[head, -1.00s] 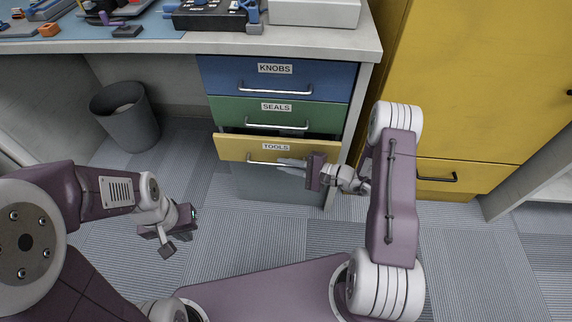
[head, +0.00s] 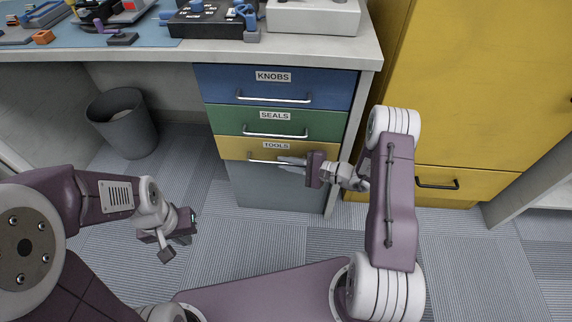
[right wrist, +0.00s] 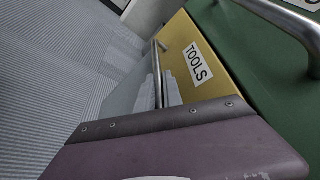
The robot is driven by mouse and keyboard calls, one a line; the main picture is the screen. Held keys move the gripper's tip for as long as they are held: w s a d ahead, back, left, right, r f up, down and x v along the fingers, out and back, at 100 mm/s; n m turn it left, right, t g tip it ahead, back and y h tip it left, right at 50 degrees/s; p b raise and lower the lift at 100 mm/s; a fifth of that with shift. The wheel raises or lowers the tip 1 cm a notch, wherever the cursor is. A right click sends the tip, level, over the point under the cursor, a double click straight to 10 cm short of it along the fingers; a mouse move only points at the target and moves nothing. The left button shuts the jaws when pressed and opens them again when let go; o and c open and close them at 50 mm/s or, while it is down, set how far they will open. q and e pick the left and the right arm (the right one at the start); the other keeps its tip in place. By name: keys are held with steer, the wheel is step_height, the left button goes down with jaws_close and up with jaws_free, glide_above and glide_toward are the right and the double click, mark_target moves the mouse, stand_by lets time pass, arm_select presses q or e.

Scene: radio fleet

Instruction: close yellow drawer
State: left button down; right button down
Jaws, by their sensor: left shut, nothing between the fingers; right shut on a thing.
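The yellow drawer (head: 232,148), labelled TOOLS, is the lowest of the three coloured drawers under the desk. Its front looks about flush with the green drawer above it, and no opening shows. My right gripper (head: 286,162) is shut on its metal bar handle (head: 262,157), near the right end. The right wrist view shows the handle (right wrist: 157,72) running between the fingers, beside the yellow front (right wrist: 186,40). My left gripper (head: 178,245) is shut and empty, above the floor at the lower left, away from the drawers.
Above are the green SEALS drawer (head: 225,119) and the blue KNOBS drawer (head: 220,84). A grey bin (head: 122,125) stands under the desk on the left. A yellow cabinet (head: 475,90) stands on the right. Carpet floor between is clear.

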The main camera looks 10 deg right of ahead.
steer(key=c, duration=1.8)
jaws_free()
steer(key=shift+w+d+r, duration=0.1)
steer(key=shift+w+d, duration=0.05)
steer(key=shift+w, duration=0.05)
steer(key=shift+o, duration=0.2)
steer(key=p+v, duration=0.4)
steer(key=v, duration=0.5)
steer(key=shift+s, duration=0.15)
